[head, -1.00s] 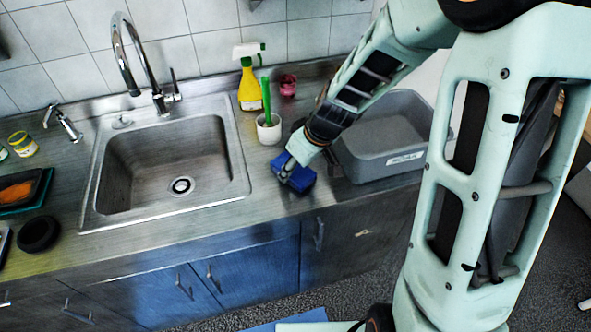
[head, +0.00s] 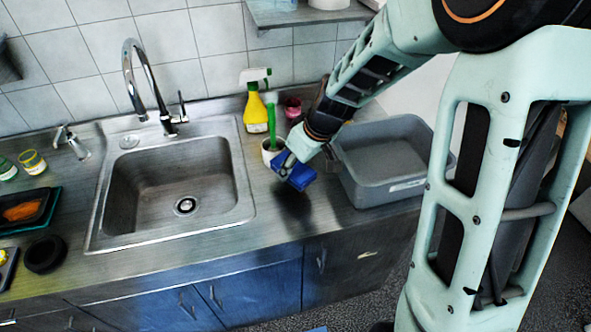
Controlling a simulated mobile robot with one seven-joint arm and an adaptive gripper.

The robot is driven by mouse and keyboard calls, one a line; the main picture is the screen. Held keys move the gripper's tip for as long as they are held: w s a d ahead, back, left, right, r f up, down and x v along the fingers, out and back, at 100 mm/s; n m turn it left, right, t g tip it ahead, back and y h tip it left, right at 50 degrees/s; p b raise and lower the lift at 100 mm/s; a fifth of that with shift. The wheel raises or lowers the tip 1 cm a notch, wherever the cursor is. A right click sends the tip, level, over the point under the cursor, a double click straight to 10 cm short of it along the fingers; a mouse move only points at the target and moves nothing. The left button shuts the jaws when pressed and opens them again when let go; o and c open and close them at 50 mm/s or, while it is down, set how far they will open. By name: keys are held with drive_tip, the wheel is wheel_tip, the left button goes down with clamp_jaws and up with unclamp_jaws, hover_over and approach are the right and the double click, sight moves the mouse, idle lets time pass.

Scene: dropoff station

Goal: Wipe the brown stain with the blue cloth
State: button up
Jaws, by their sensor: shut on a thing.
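My gripper (head: 290,168) is shut on the blue cloth (head: 298,178), over the counter between the sink and the grey bin. The cloth is bunched in the fingers and appears to hang a little above the steel surface, with a dark patch on the counter (head: 225,235) below it. I cannot tell whether that patch is shadow or the brown stain. No clearly brown stain shows elsewhere on the counter. My gripper and wrist hide some of the counter behind the cloth.
The sink (head: 110,235) lies left. A white cup with a green-handled brush (head: 271,125), a yellow spray bottle (head: 255,112) and a pink jar (head: 292,107) stand behind the cloth. The grey bin (head: 385,190) is close on the right. A black tray (head: 42,205) sits far left.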

drive_tip(key=shift+r+p, duration=0.65)
drive_tip(key=shift+r, duration=0.65)
